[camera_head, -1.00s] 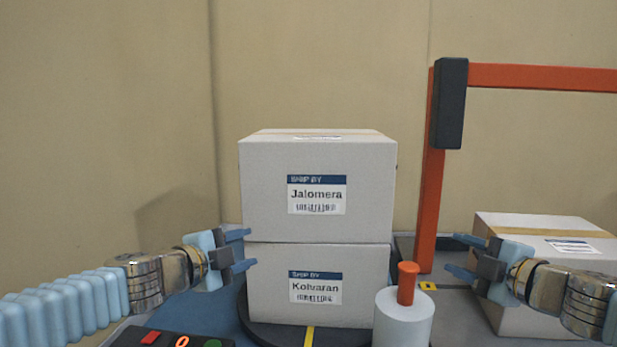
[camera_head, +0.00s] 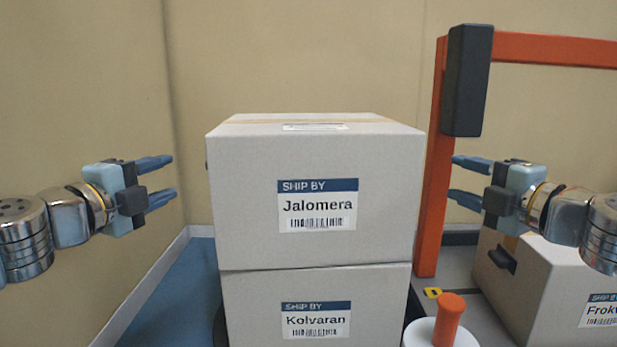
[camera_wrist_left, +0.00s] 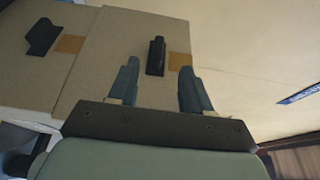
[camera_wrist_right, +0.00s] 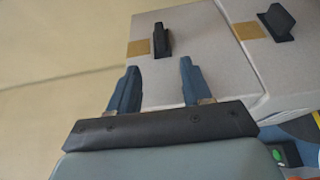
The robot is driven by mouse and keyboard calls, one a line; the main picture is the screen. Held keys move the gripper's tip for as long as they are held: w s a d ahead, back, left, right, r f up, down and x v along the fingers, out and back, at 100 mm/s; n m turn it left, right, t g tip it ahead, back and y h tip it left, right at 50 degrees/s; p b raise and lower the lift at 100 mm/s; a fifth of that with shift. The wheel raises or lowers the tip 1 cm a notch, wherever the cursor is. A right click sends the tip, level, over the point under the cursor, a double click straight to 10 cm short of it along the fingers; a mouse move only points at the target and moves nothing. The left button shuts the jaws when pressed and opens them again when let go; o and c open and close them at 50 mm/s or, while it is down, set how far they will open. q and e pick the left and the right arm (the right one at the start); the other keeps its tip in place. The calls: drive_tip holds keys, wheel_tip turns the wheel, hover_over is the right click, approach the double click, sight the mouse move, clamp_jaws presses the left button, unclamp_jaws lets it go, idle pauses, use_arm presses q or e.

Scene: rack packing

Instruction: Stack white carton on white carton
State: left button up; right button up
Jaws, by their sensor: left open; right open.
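Two white cartons are stacked in the middle of the head view. The upper carton (camera_head: 250,190), labelled Jalomera, rests on the lower carton (camera_head: 250,300), labelled Kolvaran. My left gripper (camera_head: 174,177) is open and empty, apart from the upper carton's left side. My right gripper (camera_head: 453,177) is open and empty, apart from its right side. In the left wrist view the upper carton (camera_wrist_left: 125,50) shows a dark side handle beyond the open fingers. The right wrist view also shows the upper carton (camera_wrist_right: 190,55) and its handle beyond the fingers. The lower carton's base is out of frame.
Another carton (camera_head: 545,280) stands at the right under an orange frame (camera_head: 432,200) with a dark box (camera_head: 467,80). A pale cylinder with an orange knob (camera_head: 450,315) stands in front of the stack on the right. Blue floor (camera_head: 185,290) is clear at left.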

use_arm(q)
drive_tip(key=x, duration=1.3)
drive_tip(key=shift+w+d, duration=0.2)
drive_tip(key=shift+w, duration=0.15)
use_arm(e)
drive_tip(key=x, duration=1.3)
drive_tip(key=shift+w+a, duration=0.2)
drive_tip(key=shift+w, duration=0.15)
use_arm(q)
clamp_jaws()
use_arm(e)
clamp_jaws()
use_arm(q)
drive_tip(key=shift+r, duration=0.25)
use_arm(e)
drive_tip(key=shift+r, duration=0.25)
